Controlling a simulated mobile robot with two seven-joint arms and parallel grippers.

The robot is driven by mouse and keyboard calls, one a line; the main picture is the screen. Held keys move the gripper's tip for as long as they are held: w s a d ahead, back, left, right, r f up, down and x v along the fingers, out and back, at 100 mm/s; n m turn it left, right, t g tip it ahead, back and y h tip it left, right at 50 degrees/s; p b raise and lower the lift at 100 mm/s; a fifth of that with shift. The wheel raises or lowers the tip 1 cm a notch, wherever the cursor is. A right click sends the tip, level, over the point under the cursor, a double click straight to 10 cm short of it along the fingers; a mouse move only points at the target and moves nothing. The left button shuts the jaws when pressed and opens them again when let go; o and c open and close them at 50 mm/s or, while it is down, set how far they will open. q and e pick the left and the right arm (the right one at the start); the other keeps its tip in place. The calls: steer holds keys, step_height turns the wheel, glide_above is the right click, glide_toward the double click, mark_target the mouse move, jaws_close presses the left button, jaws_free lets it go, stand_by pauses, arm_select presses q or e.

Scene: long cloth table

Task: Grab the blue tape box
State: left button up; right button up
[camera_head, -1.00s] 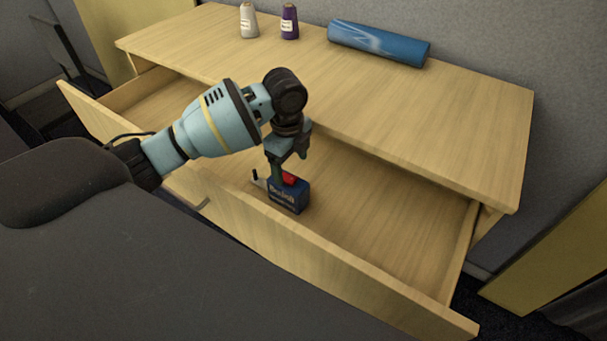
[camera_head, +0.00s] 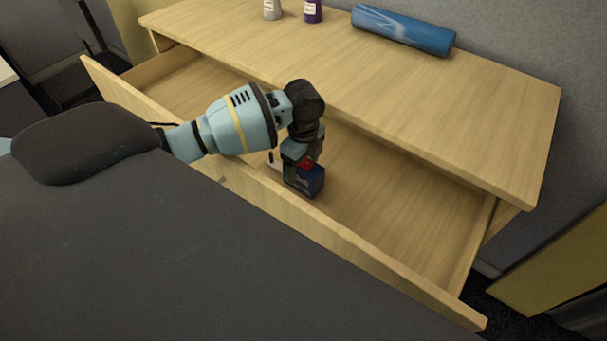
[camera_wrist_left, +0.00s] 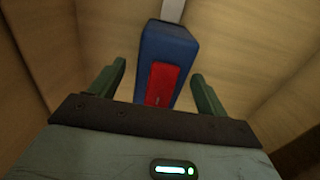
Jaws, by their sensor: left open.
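The blue tape box (camera_head: 311,181) stands in the open drawer, close to its front panel. It is dark blue with a red patch. In the left wrist view the blue tape box (camera_wrist_left: 170,46) lies between and ahead of the two fingers, with its red patch facing the camera. My left gripper (camera_head: 298,170) is down at the box in the head view, partly covering it. In the left wrist view my left gripper (camera_wrist_left: 153,85) is open, with one finger on each side of the box and gaps visible. My right gripper is not in view.
The wooden drawer (camera_head: 400,233) is pulled out and otherwise looks bare on the right. Its front panel rises close to the box, and the tabletop (camera_head: 400,105) overhangs behind. A blue roll (camera_head: 403,29), a grey spool (camera_head: 272,9) and a purple spool (camera_head: 312,11) are on top.

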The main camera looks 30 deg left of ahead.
arm_select(q)
steer(key=shift+f, duration=0.8)
steer(key=shift+c, duration=0.2)
steer(key=c, duration=1.2)
steer(key=shift+r, duration=0.1)
steer(key=shift+c, duration=0.2)
step_height(320, 180, up, 10)
steer(key=shift+f+p, duration=0.1)
steer(key=shift+p, duration=0.2)
